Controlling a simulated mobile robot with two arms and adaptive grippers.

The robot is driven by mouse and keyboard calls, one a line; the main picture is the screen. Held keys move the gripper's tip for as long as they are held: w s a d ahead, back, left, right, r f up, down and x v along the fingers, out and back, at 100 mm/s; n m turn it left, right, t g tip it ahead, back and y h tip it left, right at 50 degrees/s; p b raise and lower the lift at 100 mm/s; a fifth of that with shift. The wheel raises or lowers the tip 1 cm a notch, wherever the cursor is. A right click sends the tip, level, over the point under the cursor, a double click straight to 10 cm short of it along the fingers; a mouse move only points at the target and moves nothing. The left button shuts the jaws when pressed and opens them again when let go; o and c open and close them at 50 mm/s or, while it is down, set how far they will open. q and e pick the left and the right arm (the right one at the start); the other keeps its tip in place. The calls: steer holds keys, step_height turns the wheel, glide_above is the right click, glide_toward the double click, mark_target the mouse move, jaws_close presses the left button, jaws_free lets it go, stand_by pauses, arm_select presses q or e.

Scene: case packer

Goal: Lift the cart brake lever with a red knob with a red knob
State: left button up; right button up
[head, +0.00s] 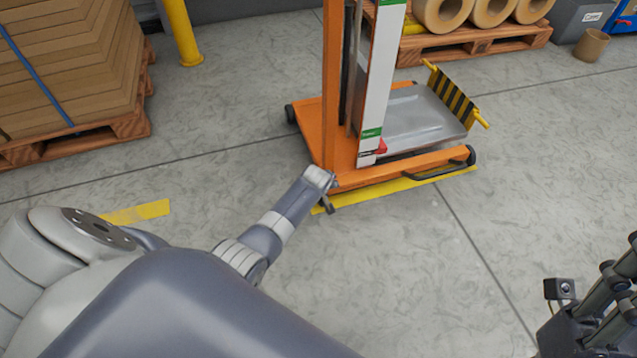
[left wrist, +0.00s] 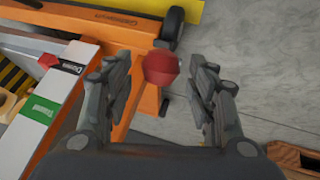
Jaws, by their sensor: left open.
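The red knob (left wrist: 160,67) of the brake lever shows in the left wrist view. It lies between the two open fingers of my left gripper (left wrist: 160,80), with a gap on either side. The lever below the knob is hard to make out. In the head view my left gripper (head: 326,198) is at the near left corner of the orange cart (head: 405,177), and the knob is hidden there behind my arm. My right gripper (head: 590,318) is at the lower right, partly cut off, away from the cart.
A white panel (head: 384,75) stands on the cart, with a second red part (head: 380,147) at its foot. A grey tray (head: 405,120) lies behind. Stacked cardboard on a wooden pallet (head: 130,122) is at the left. The floor right of the cart is clear.

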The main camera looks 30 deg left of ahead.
arm_select(q)
steer(key=v, duration=1)
steer(key=shift+s+r, duration=0.15)
steer(key=shift+s, duration=0.05)
steer(key=shift+a, duration=0.1)
